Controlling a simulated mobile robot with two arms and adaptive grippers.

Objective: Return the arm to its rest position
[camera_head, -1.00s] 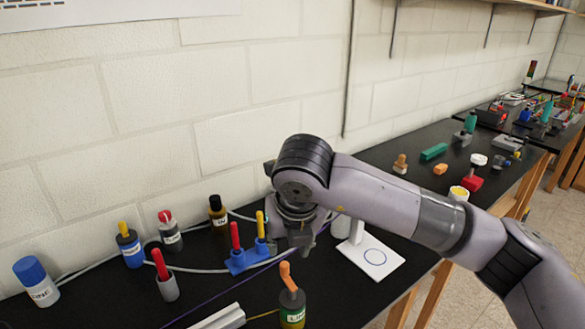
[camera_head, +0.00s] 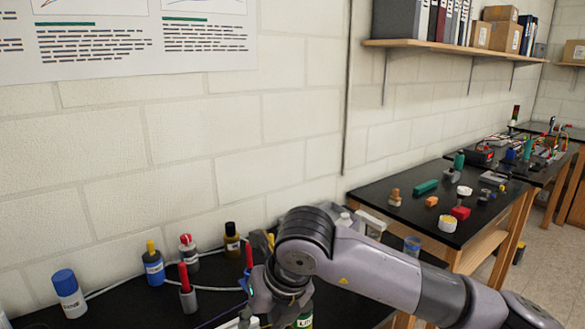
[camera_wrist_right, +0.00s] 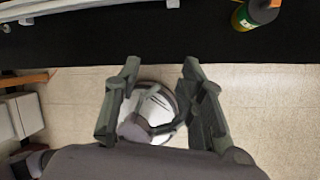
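My right arm comes in from the right in the head view. Its right gripper (camera_head: 275,308) is low in the picture, over the front of the black bench, and its fingers are hard to make out there. In the right wrist view the gripper's (camera_wrist_right: 160,72) two fingers stand apart. A white and grey rounded shape (camera_wrist_right: 152,108) shows between and below them against the floor; I cannot tell what it is, and the fingers do not visibly close on it. My left gripper is not in view.
The black bench (camera_head: 130,300) carries a blue-capped bottle (camera_head: 69,293), a blue bottle (camera_head: 153,265), a red-handled tool (camera_head: 187,290) and a dark bottle (camera_head: 232,241). Open floor (camera_wrist_right: 250,85) lies beyond that edge.

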